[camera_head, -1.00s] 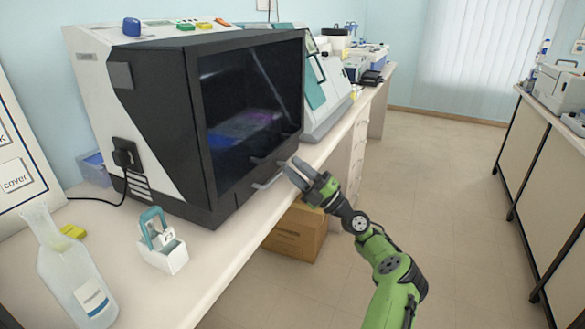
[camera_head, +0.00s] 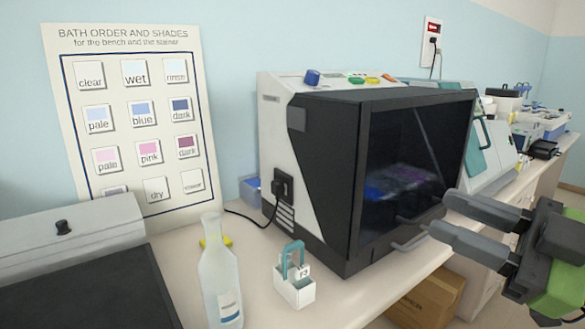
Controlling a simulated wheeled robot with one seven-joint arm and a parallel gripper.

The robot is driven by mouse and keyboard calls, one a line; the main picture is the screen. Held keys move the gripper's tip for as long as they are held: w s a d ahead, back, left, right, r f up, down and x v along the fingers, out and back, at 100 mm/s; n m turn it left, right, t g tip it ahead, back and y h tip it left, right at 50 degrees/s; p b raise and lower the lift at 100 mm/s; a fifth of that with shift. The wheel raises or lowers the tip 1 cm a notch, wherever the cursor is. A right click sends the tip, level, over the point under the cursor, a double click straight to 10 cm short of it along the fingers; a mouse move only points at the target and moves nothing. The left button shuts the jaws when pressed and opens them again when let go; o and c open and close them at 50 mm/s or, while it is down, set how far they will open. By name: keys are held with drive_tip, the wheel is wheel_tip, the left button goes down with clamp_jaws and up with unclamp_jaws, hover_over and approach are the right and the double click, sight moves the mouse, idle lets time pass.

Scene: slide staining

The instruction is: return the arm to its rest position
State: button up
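My gripper (camera_head: 462,229) is at the right of the head view, close to the camera, with green arm parts behind it. Its two grey fingers point left and are spread apart with nothing between them. The fingers overlap the lower right of the black-fronted stainer (camera_head: 318,190) and its door handle in the picture. I cannot tell whether they touch it, but they look nearer to the camera than the machine.
A white slide holder with a teal handle (camera_head: 294,287) and a clear bottle (camera_head: 219,275) stand on the bench before the stainer. A dark-topped device (camera_head: 80,290) is at left. A chart (camera_head: 133,115) leans behind. A cardboard box (camera_head: 428,299) is below the bench.

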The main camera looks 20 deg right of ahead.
drive_tip(key=a+f+m+g+h, duration=0.65)
drive_tip(key=a+f, duration=0.55)
drive_tip(key=f, duration=0.4)
drive_tip(key=s+f+m+g+h, duration=0.4)
drive_tip(key=f+m, duration=0.3)
drive_tip(key=f, duration=0.5)
wheel_tip(320, 180, up, 18)
drive_tip(key=w+p, duration=0.1)
drive_tip(key=p, duration=1.6)
drive_tip(key=shift+d+p, duration=0.2)
drive_tip(key=shift+p, duration=0.15)
drive_tip(key=shift+w+r+n, duration=0.1)
drive_tip(key=shift+n, duration=0.15)
